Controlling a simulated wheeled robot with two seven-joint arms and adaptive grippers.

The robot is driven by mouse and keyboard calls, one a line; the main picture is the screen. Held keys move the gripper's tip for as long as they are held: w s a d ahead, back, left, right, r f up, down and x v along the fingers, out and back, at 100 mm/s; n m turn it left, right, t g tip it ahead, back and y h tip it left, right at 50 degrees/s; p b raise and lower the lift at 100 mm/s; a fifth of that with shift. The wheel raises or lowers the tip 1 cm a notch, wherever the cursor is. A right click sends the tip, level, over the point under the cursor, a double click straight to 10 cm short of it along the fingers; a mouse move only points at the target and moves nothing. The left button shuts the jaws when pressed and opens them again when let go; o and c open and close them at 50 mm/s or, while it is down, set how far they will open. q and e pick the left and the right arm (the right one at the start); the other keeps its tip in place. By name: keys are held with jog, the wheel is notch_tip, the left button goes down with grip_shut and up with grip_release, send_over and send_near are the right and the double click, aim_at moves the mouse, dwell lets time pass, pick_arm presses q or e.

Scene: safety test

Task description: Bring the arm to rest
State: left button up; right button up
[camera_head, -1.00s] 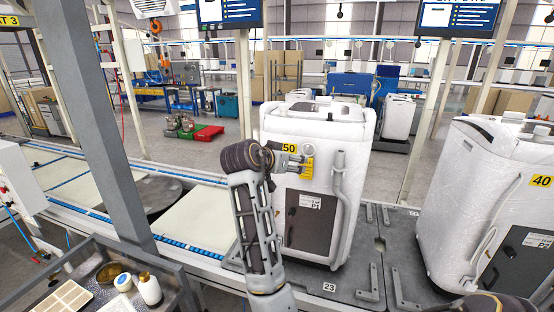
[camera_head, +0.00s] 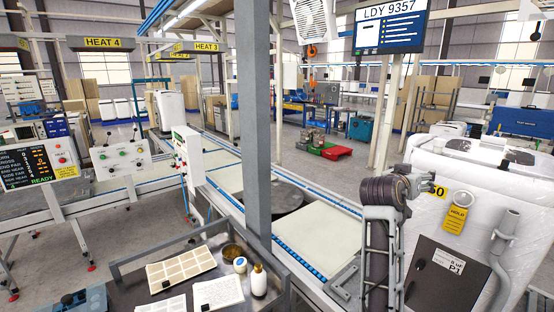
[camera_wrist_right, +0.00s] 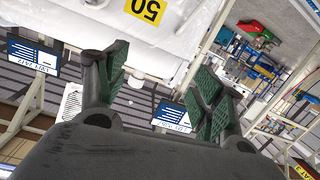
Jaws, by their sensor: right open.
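My right arm stands upright in the right part of the head view. Its gripper (camera_head: 433,188) points right, in front of the upper left of a white wrapped unit (camera_head: 490,195). The gripper partly covers the unit's yellow 50 label. A yellow HOLD tag (camera_head: 456,218) hangs on the unit just right of the gripper. In the right wrist view my right gripper (camera_wrist_right: 160,88) has its green-padded fingers spread apart, with nothing between them. The 50 label (camera_wrist_right: 146,10) shows above them there. I cannot tell the exact gap to the unit. My left gripper is not in view.
A grey post (camera_head: 257,120) rises left of my arm. A dark-framed cart (camera_head: 150,262) in front carries trays, a card, a bowl and bottles. A conveyor line (camera_head: 318,238) runs behind it. Control panels (camera_head: 122,158) stand at left. Open floor (camera_head: 330,180) lies beyond the line.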

jog(key=w+a+f+n+t+y, duration=0.5)
jog(key=w+a+f+n, duration=0.1)
jog(key=w+a, duration=0.6)
jog(key=w+a+f+n+y, duration=0.3)
jog(key=w+a+f+y, duration=0.3)
jog(key=f, duration=0.5)
jog(key=s+a+f+n+g+y, duration=0.1)
jog(key=s+a+f+g, duration=0.2)
jog(key=f, duration=1.5)
jog(key=s+a+f+y, duration=0.2)
jog(key=s+a+f, duration=0.15)
jog(key=f, duration=1.45)
jog(key=s+d+f+g+h, duration=0.1)
jog(key=s+d+f+g, duration=0.2)
jog(key=s+f, duration=1.2)
jog(key=s+d+f+g, duration=0.2)
jog(key=s+f+g, duration=0.1)
jog(key=s+f, duration=1.15)
jog(key=s+d+f+g, duration=0.2)
jog(key=s+f, duration=0.2)
jog(key=s, duration=0.9)
jog(key=s+d+f+g, duration=0.2)
jog(key=s+d+f, duration=0.1)
jog(key=s, duration=1)
jog(key=s+d+f+g+h, duration=0.1)
jog(key=s+f, duration=0.4)
jog(key=s, duration=0.8)
jog(key=shift+s+d+f+g, duration=0.15)
jog(key=shift+s+d+g, duration=0.25)
jog(key=shift+d, duration=0.4)
